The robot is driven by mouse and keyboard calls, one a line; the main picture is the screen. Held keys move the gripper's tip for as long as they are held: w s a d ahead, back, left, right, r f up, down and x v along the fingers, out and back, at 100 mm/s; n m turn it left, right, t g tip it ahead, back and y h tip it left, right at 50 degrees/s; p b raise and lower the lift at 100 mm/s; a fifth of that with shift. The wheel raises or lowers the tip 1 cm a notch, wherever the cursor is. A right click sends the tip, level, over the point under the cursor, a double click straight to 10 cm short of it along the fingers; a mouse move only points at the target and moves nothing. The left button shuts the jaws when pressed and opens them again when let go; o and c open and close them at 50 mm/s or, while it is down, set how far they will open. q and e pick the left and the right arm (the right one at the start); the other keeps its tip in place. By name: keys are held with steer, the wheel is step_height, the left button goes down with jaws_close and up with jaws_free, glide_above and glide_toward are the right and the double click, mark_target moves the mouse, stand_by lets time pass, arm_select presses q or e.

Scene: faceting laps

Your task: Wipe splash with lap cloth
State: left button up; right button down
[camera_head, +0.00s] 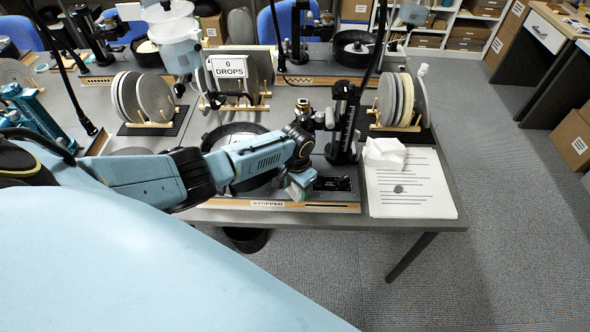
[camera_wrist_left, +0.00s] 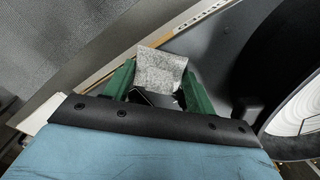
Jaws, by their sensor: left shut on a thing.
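My left gripper (camera_head: 299,186) reaches over the front of the faceting machine base, near the "STOPPED" label. In the left wrist view, its two green fingers (camera_wrist_left: 163,92) are shut on a small grey speckled cloth (camera_wrist_left: 161,68), which sticks out past the fingertips above the dark base. In the head view the cloth is hard to make out from the gripper. A small grey round spot (camera_head: 398,189) lies on the white printed sheet (camera_head: 428,203) to the right; I cannot tell whether it is the splash. My right gripper is not in view.
A dark round lap pan (camera_head: 243,178) lies partly behind my left arm; a black mast (camera_head: 344,125) stands just beyond the gripper. Racks of discs (camera_head: 401,98) and a "0 DROPS" sign (camera_head: 229,67) stand behind. The table's right edge is near.

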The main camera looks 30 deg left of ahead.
mark_target(286, 190)
arm_select(q)
steer(key=shift+s+a+p, duration=0.35)
steer(key=shift+s+a, duration=0.05)
steer(key=shift+a, duration=0.25)
steer(key=shift+s+a+p, duration=0.3)
steer(key=shift+s+a, duration=0.1)
steer(key=shift+a, duration=0.2)
steer(key=shift+w+d+f+b, duration=0.1)
steer(key=shift+w+d+b, duration=0.25)
steer(key=shift+d, duration=0.35)
steer(key=shift+w+d+f+b, duration=0.1)
steer(key=shift+w+d+b, duration=0.15)
steer(key=shift+w+d, duration=0.35)
steer(key=shift+s+a+r+p, duration=0.15)
steer(key=shift+s+a+p, duration=0.8)
steer(key=shift+s+a, duration=0.05)
steer(key=shift+a, duration=0.35)
